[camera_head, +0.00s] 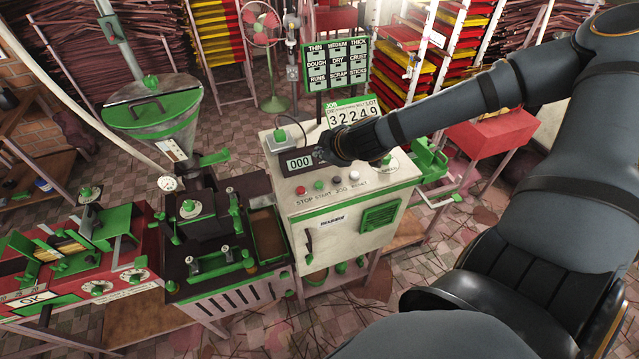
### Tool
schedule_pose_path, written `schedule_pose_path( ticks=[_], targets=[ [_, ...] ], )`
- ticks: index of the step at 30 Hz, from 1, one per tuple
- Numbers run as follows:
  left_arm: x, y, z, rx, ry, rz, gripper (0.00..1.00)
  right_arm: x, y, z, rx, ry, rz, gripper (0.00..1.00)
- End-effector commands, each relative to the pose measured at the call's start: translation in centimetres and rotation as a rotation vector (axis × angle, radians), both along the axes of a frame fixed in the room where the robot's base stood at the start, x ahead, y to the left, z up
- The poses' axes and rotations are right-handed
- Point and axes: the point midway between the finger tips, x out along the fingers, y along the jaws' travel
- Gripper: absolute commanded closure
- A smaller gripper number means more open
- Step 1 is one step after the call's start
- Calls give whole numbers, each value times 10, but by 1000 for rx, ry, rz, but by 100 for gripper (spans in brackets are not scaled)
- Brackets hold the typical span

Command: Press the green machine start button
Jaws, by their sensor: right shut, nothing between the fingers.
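The green start button (319,185) is on the sloping top panel of the cream control box (345,225), above the printed word START. The red stop button (300,190) is just left of it, and a whitish button (354,175) is to its right. My right gripper (319,154) reaches in from the right over the panel. Its tips are beside the 000 display (299,162), above and behind the green button in the picture. The gripper is shut and empty. It looks apart from the button, and the button is unobstructed. My left gripper is not in view.
A label board (336,66) and a 32249 number sign (352,116) stand behind the box. A dark extruder (210,225) and a metal hopper (150,105) are to the left. A red table (492,130) is at right. Room shows above the button panel.

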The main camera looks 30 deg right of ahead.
Motion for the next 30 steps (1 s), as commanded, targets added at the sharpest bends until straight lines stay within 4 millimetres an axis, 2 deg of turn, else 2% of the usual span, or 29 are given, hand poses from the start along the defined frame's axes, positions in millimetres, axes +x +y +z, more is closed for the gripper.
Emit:
schedule_pose_path(
  ticks=[8,19,24,30],
  targets=[
    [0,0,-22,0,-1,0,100,0,0,-26,-1,1,1,100],
    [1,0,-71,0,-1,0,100,0,0,-80,0,0,0,100],
    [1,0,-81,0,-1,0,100,0,0,-88,-1,-1,1,100],
    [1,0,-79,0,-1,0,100,0,0,-87,-1,0,1,100]
  ],
)
